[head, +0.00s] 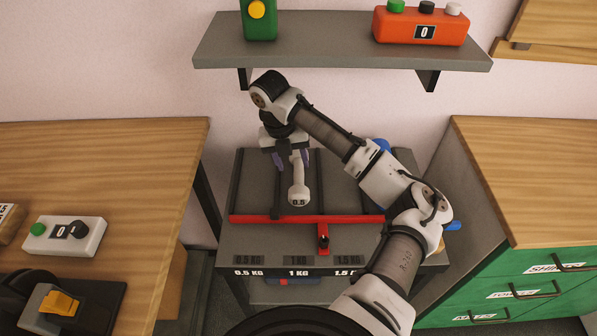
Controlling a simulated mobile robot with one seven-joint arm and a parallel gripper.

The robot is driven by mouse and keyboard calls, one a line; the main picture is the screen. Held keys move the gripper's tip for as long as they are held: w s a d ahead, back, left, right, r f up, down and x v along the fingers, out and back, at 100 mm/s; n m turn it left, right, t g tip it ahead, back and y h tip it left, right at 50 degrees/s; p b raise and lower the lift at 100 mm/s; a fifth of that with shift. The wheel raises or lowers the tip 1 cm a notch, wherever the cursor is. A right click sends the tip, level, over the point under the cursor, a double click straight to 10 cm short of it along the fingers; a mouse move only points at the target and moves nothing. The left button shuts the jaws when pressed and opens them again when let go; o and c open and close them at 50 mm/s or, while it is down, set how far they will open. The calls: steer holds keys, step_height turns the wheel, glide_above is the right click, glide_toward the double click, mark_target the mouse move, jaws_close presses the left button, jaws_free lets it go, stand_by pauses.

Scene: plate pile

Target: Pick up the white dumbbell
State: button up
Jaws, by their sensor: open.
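The white dumbbell (298,193), marked 0.5, sits on the dark rack top, its near end toward me. My gripper (291,158) points down over the dumbbell's handle, with its fingers open at the two sides of it. The far end of the dumbbell is mostly hidden by my gripper. I cannot tell whether the fingers touch the handle.
The rack (345,262) has a red bar (260,219) and weight labels along its front. Blue objects show partly behind my arm. A shelf (340,52) hangs above. A wooden table (130,180) stands left and a green-drawer cabinet (530,180) right.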

mark_target(298, 170)
steer(key=f, duration=0.1)
steer(key=d+f, duration=0.1)
steer(key=f+p, duration=0.1)
steer(key=shift+w+d+f, duration=0.2)
steer(key=shift+w+f, duration=0.05)
steer(key=shift+w, duration=0.15)
steer(key=shift+d+f, duration=0.1)
steer(key=shift+f, duration=0.55)
steer(key=shift+r, duration=0.1)
jaws_close()
